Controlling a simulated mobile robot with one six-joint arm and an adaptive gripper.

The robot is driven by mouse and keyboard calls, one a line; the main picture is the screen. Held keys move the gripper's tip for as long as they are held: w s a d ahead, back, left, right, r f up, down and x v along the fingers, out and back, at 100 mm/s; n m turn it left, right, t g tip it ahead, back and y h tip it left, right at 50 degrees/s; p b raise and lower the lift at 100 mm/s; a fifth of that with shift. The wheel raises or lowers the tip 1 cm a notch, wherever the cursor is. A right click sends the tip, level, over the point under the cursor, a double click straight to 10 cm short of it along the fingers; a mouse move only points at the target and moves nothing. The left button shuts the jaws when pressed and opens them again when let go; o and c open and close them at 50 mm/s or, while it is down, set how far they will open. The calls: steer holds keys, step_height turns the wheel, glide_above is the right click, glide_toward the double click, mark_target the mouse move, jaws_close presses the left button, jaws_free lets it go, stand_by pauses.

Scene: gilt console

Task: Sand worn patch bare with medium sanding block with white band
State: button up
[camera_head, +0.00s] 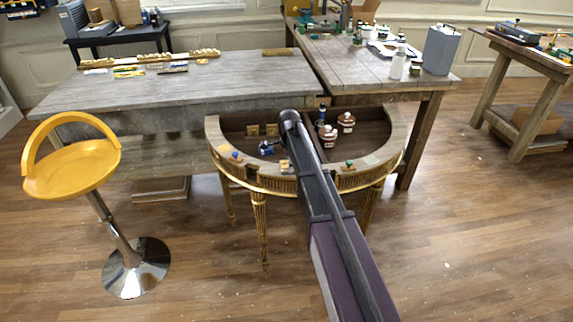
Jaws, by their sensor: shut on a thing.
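The gilt console (223,163) is a half-round table with a carved gold apron and slim gold legs. Its curved rim surrounds a dark recessed interior. My arm (322,190) reaches over it from the lower right, with its far end above the interior. I cannot make out my gripper; the arm appears to hide it. A small dark-blue thing (268,147) shows just left of the arm, too small to identify. A small tan piece (285,166) is on the front rim beside the arm. I cannot pick out the white-banded sanding block or the worn patch.
Small blue (235,155) and green (348,163) items sit on the rim. Lidded jars (346,122) and tan blocks (252,130) stand inside. Grey (200,85) and brown (340,65) workbenches border the back. A yellow stool (75,172) stands left. The front floor is clear.

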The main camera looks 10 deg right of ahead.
steer(key=shift+s+d, duration=0.2)
steer(key=shift+d, duration=0.5)
steer(key=shift+s+d, duration=0.15)
steer(key=shift+d, duration=0.55)
steer(key=shift+w+a, duration=0.25)
steer(key=shift+a, duration=0.7)
steer(key=shift+w+a, duration=0.25)
steer(key=shift+a, duration=0.65)
steer(key=shift+w+a, duration=0.15)
steer(key=shift+a, duration=0.2)
steer(key=shift+s+d, duration=0.25)
steer(key=shift+d, duration=0.5)
steer(key=shift+s+d, duration=0.2)
steer(key=shift+d, duration=0.6)
steer(key=shift+s+d, duration=0.25)
steer(key=shift+d, duration=0.5)
step_height(320, 180, up, 8)
steer(key=p, duration=0.7)
steer(key=shift+f, duration=0.25)
steer(key=shift+w+a, duration=0.1)
steer(key=shift+a, duration=0.05)
steer(key=shift+w+a, duration=0.2)
steer(key=shift+a, duration=0.6)
steer(key=shift+s, duration=0.15)
